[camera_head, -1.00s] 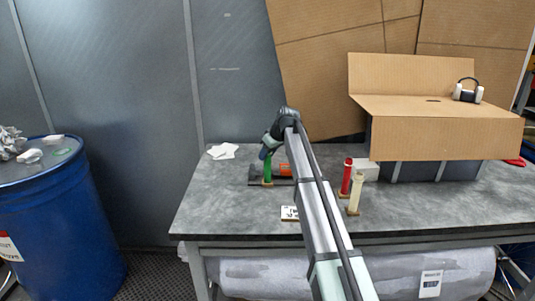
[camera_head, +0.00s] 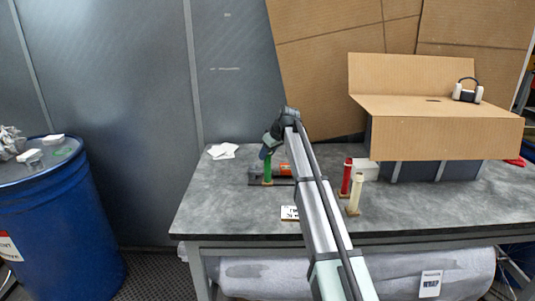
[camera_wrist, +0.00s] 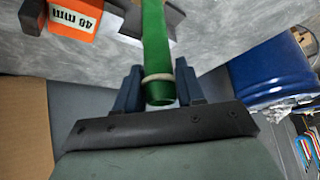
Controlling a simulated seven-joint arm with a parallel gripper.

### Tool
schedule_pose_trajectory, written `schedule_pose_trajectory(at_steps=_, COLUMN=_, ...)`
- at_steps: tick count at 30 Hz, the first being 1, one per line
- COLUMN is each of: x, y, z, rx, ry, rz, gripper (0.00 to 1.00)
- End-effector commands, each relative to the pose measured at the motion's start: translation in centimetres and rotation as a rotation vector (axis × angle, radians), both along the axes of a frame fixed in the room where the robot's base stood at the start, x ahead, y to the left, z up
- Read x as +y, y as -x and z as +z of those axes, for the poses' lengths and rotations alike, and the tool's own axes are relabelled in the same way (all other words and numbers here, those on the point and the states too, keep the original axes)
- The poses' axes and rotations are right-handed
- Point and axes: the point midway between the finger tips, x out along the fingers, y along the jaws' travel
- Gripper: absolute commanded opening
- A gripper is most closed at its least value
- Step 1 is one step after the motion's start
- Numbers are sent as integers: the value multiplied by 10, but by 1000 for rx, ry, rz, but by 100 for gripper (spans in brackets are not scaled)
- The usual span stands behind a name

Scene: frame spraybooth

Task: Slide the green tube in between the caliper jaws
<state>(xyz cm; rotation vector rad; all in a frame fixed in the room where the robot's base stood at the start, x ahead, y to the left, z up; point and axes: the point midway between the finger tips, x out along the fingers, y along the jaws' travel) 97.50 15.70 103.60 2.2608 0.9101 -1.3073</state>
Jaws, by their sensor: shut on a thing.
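The green tube (camera_head: 267,171) stands roughly upright at the left of the table, with a pale ring near its upper end. My gripper (camera_wrist: 158,88) is shut on it, with blue fingers on both sides near that ring. The tube (camera_wrist: 156,45) also shows in the wrist view. The tube overlaps a grey caliper plate (camera_wrist: 172,17). I cannot tell whether it is between the jaws.
A red tube (camera_head: 346,178) and a cream tube (camera_head: 355,194) stand on the table right of my arm. A white block (camera_head: 368,170) and a cardboard box (camera_head: 435,138) are behind them. A small label card (camera_head: 289,213) lies in front. The table's left part is mostly clear.

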Motion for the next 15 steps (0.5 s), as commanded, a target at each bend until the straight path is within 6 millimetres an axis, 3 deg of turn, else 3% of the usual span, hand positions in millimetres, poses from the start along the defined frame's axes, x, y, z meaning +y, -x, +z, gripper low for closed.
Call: schedule_pose_trajectory(at_steps=15, x=0, y=-11, z=0, rx=-1, ry=-1, rz=0, gripper=0)
